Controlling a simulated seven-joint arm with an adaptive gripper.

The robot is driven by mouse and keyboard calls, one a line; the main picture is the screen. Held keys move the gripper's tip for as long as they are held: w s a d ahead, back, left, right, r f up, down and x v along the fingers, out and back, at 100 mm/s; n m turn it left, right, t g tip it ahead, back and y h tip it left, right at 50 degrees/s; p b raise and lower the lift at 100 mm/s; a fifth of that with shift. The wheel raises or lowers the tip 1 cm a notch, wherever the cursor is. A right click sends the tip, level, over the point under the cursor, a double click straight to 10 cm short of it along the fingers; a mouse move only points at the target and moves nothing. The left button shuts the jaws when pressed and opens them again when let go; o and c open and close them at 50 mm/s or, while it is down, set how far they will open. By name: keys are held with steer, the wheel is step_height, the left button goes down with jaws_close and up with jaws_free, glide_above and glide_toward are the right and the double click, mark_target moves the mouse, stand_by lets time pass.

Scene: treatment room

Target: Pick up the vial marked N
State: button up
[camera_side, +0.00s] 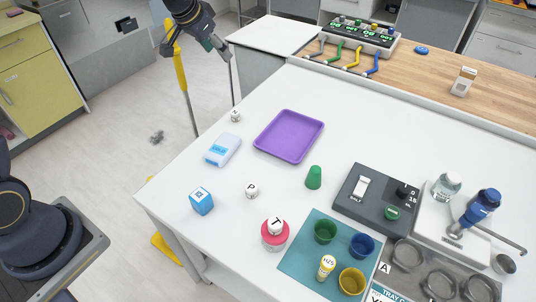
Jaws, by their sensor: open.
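A small white vial (235,116) with a dark letter on its top stands near the table's left edge, left of the purple tray. The letter is small and looks like an N or a Z. A second white vial (252,190) is marked P and stands nearer the front. A third white top marked T (276,222) sits on a red round piece (274,240). My gripper (223,50) is at the top of the picture, beyond the table's left edge. It is open and apart from all the vials; its fingers show small.
The purple tray (289,137) is empty. A white-and-blue pack (223,149), a blue cube (201,201) and a green cone (314,177) stand around the vials. Coloured cups on a teal mat (297,269), a dark switch box (351,207) and a metal tray crowd the front right.

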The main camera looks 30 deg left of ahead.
steer(key=g, duration=0.2)
glide_toward(235, 112)
steer(key=shift+n, duration=0.4)
steer(key=x, duration=0.4)
steer(key=shift+w+a+f, duration=0.1)
steer(key=shift+a, duration=0.15)
steer(key=x, duration=0.5)
steer(key=shift+w+d+f, duration=0.1)
steer(key=shift+d+f, duration=0.15)
steer(key=shift+f, duration=0.15)
steer(key=c, duration=1.1)
steer(key=shift+o, duration=0.2)
steer(key=shift+r, duration=0.1)
